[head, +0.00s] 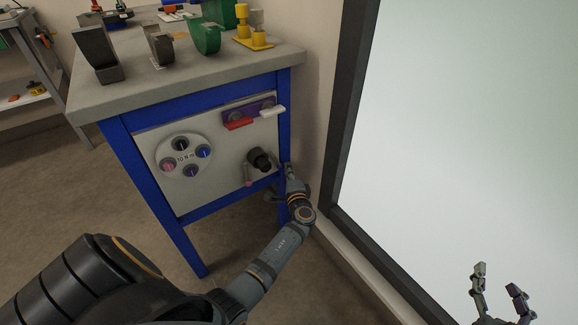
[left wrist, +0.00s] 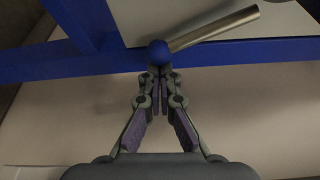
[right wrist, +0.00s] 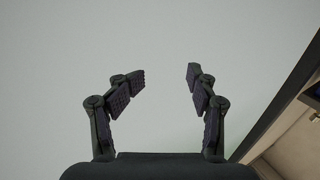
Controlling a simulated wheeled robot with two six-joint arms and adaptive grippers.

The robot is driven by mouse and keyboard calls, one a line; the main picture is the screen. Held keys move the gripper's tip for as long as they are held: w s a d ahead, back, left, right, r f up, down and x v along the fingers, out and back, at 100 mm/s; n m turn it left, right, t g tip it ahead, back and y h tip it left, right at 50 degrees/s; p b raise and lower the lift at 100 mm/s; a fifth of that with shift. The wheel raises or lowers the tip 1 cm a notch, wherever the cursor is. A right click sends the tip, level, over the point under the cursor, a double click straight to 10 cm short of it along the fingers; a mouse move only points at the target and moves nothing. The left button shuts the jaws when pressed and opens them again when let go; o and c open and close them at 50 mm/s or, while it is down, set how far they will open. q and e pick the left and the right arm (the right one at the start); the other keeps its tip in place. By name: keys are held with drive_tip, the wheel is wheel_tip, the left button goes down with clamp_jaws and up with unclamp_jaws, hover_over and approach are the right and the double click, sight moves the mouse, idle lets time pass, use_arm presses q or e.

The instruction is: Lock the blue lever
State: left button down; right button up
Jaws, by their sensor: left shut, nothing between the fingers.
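In the left wrist view, a lever shows as a bare metal rod (left wrist: 215,27) ending in a blue ball (left wrist: 158,52). The rod runs from the ball up to the right, over a blue frame bar. My left gripper (left wrist: 160,75) is shut and empty, with its fingertips just below the ball; I cannot tell whether they touch it. In the head view my left gripper (head: 289,172) is at the cart's front right leg, and I cannot make out the blue ball there. My right gripper (head: 499,290) is open and empty at the lower right; its spread fingers show in the right wrist view (right wrist: 167,85).
The cart's front panel (head: 222,150) carries a dial plate (head: 182,156), a black knob (head: 262,159), a red handle (head: 238,123) and a white handle (head: 272,110). Clamps and yellow fittings (head: 254,40) stand on the grey top. A dark-framed pale board (head: 470,130) rises close on the right.

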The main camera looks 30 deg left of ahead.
use_arm(q)
drive_tip(key=shift+s+a+f+m+p, duration=0.1)
drive_tip(key=shift+s+m+p, duration=0.2)
drive_tip(key=shift+m+p, duration=0.15)
drive_tip(key=shift+s+f, duration=0.1)
use_arm(e)
drive_tip(key=s+f+g, duration=0.4)
drive_tip(key=f+g, duration=0.1)
drive_tip(key=f, duration=0.6)
use_arm(q)
drive_tip(key=shift+s+a, duration=0.1)
drive_tip(key=shift+s, duration=0.1)
drive_tip(key=shift+s+a+f+m+g+h+p, duration=0.15)
drive_tip(key=shift+s+m+g+p, duration=0.2)
drive_tip(key=shift+p, duration=0.3)
drive_tip(key=shift+s+a+f+m+g+h+p, duration=0.1)
drive_tip(key=shift+s+a+m+p, duration=0.1)
drive_tip(key=shift+s+m+p, duration=0.35)
drive_tip(key=shift+s+a+f+m+g+h+p, duration=0.15)
drive_tip(key=shift+s+m+g+p, duration=0.1)
drive_tip(key=shift+p, duration=0.55)
use_arm(e)
drive_tip(key=s+a+f+g, duration=0.1)
drive_tip(key=s+f+g, duration=0.7)
drive_tip(key=s, duration=0.5)
drive_tip(key=shift+f+g, duration=0.4)
drive_tip(key=shift+f, duration=0.2)
drive_tip(key=shift+s+d+r, duration=0.1)
use_arm(q)
drive_tip(key=shift+f, duration=0.1)
